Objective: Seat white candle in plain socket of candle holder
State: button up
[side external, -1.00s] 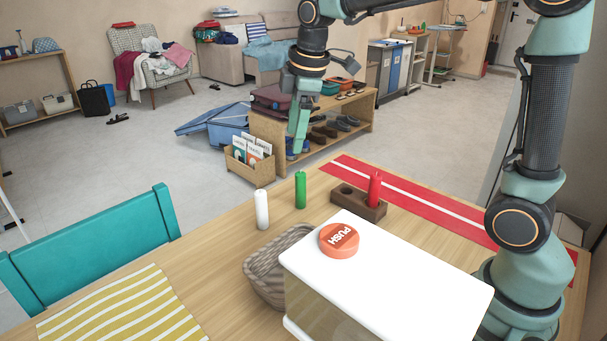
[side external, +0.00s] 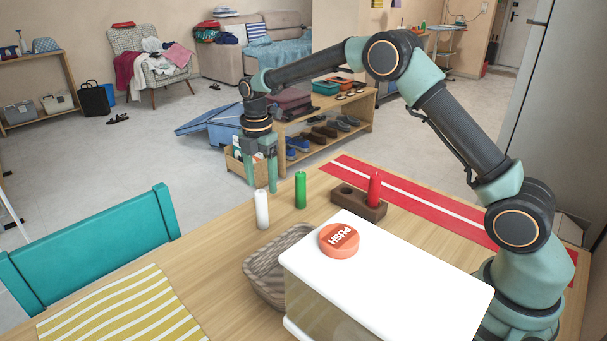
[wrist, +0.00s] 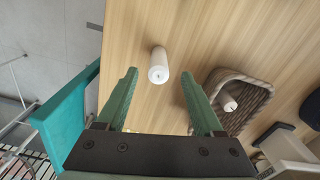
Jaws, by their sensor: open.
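The white candle (side external: 262,210) stands upright on the table near its far edge. It also shows in the wrist view (wrist: 158,66), between and just beyond my fingertips. My gripper (side external: 261,187) points down with its fingers open and empty, its tips close to the candle's top in the side view. In the wrist view my gripper (wrist: 159,75) has the candle near the middle of its gap, without visible contact. The brown candle holder (side external: 372,211) stands to the right. A red candle (side external: 374,188) is in its right end; dark empty sockets show at its left. I cannot tell which is plain.
A green candle (side external: 300,190) stands between the white candle and the holder. A woven basket (side external: 262,277) is in front, with a white cylindrical item (wrist: 230,105) inside. A teal chair (side external: 95,245) is at left.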

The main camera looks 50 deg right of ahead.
aim_at(262, 207)
jog(key=f, duration=0.8)
jog(key=shift+a, duration=0.25)
grip_shut()
